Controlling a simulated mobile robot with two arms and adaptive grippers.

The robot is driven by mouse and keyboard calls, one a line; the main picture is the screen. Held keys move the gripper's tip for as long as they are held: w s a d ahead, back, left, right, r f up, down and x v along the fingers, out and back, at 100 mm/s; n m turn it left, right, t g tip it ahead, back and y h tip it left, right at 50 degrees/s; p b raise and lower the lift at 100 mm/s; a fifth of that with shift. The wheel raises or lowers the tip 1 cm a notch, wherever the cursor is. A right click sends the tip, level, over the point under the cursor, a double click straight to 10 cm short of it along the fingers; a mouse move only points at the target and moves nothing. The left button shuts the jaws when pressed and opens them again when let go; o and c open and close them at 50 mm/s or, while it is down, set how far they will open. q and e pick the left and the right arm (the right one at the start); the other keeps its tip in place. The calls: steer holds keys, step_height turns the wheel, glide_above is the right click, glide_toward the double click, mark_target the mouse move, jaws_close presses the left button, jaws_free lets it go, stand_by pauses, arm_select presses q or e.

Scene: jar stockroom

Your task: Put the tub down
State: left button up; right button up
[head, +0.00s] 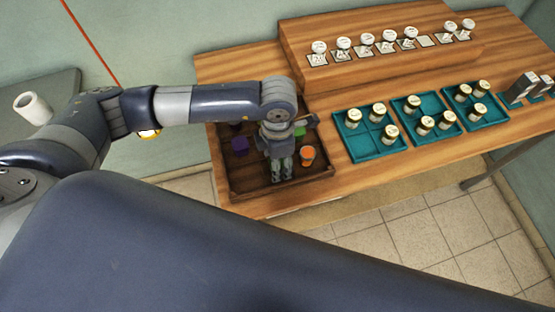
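Several small coloured tubs are in a dark wooden tray (255,191) at the left end of the wooden table. An orange tub (307,157) stands on the right side of the tray. A purple tub (240,144) is on the left side, and a green one (299,131) shows partly behind my wrist. My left gripper (282,176) points down over the tray, just left of the orange tub. Its fingers look close together, and I cannot see whether anything is between them. My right gripper is not in view.
Three teal trays (372,155) with pale-lidded jars stand right of the wooden tray. A raised shelf (375,70) behind holds a row of jars on labels. Grey-white blocks (522,88) stand far right. A white cup (33,106) lies on a side surface at left.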

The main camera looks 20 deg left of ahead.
arm_select(q)
step_height(320, 180, up, 11)
steer(key=b, duration=0.3)
steer(key=shift+r, duration=0.1)
